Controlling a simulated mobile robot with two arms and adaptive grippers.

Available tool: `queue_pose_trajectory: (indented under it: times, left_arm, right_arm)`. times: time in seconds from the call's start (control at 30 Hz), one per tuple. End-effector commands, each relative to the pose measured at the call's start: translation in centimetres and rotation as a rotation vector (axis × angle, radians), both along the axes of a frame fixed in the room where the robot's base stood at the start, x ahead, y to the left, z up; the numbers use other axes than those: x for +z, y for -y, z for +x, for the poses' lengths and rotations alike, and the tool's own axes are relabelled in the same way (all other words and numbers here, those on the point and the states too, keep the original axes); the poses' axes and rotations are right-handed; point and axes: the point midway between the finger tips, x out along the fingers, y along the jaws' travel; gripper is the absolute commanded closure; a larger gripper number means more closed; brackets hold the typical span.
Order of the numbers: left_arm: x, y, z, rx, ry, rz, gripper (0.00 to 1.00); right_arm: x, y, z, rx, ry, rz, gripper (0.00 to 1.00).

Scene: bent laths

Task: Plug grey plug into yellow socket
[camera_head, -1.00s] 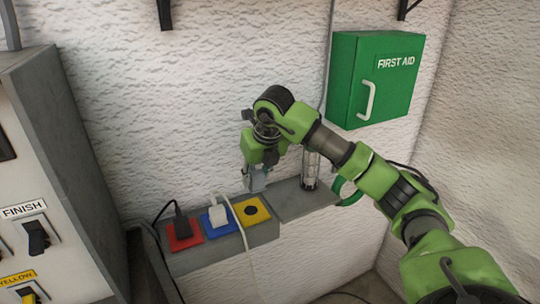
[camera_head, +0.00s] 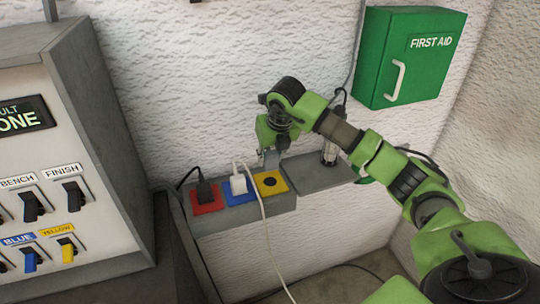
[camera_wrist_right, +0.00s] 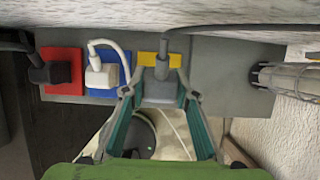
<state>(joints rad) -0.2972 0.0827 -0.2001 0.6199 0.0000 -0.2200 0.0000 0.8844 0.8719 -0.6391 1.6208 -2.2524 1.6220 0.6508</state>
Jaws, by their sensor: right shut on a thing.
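The yellow socket (camera_head: 270,184) is the rightmost of the coloured sockets on the grey wall ledge, and its dark hole shows in the head view. My right gripper (camera_head: 270,152) is shut on the grey plug (camera_head: 271,159), just above and behind the yellow socket. My left gripper is out of view.
A black plug (camera_head: 204,190) sits in the red socket (camera_head: 207,208), and a white plug (camera_head: 238,184) in the blue socket (camera_head: 236,199). Its white cable (camera_head: 265,230) hangs past the ledge. A caged lamp (camera_head: 330,152) is to the right, below the first aid box (camera_head: 410,58). A switch panel (camera_head: 60,170) fills the left.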

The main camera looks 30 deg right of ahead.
Motion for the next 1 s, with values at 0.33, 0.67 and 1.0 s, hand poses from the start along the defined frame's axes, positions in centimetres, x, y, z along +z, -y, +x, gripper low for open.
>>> queue_pose_trajectory:
  times: [0.33, 0.67, 1.0]
  left_arm:
    - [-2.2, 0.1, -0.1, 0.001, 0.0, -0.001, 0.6]
    - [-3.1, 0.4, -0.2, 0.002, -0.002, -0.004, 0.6]
    - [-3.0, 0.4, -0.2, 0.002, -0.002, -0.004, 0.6]
  right_arm:
    - [-3.4, 0.0, 0.0, 0.0, 0.0, 0.001, 0.92]
    - [-5.1, 0.0, 0.0, 0.0, -0.001, 0.001, 0.92]
    - [-5.1, 0.0, 0.0, 0.0, 0.0, 0.001, 0.92]
